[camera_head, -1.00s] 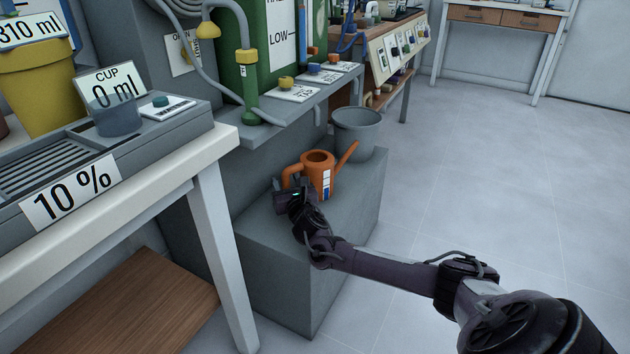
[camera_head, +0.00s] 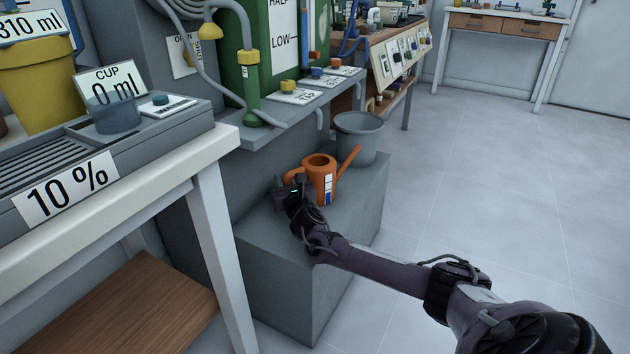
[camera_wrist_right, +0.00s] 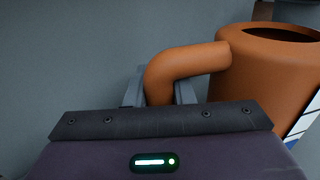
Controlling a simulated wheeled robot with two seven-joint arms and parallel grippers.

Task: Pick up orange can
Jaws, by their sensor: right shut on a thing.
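The orange can (camera_head: 319,174) is a watering can with a spout to the right, a handle to the left and a white and blue strip on its side. It stands upright on a grey block (camera_head: 345,215). My right gripper (camera_head: 287,187) is at its handle. In the right wrist view the can (camera_wrist_right: 275,75) fills the right side, and the fingers of my right gripper (camera_wrist_right: 160,92) are on both sides of the handle (camera_wrist_right: 188,60), shut on it. The fingertips are partly hidden behind the gripper body. My left gripper is not in view.
A grey bucket (camera_head: 358,136) stands just behind the can on the block. A grey shelf (camera_head: 290,115) with labelled taps overhangs at the back left. A white-legged table (camera_head: 215,210) stands at the left. The floor to the right is clear.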

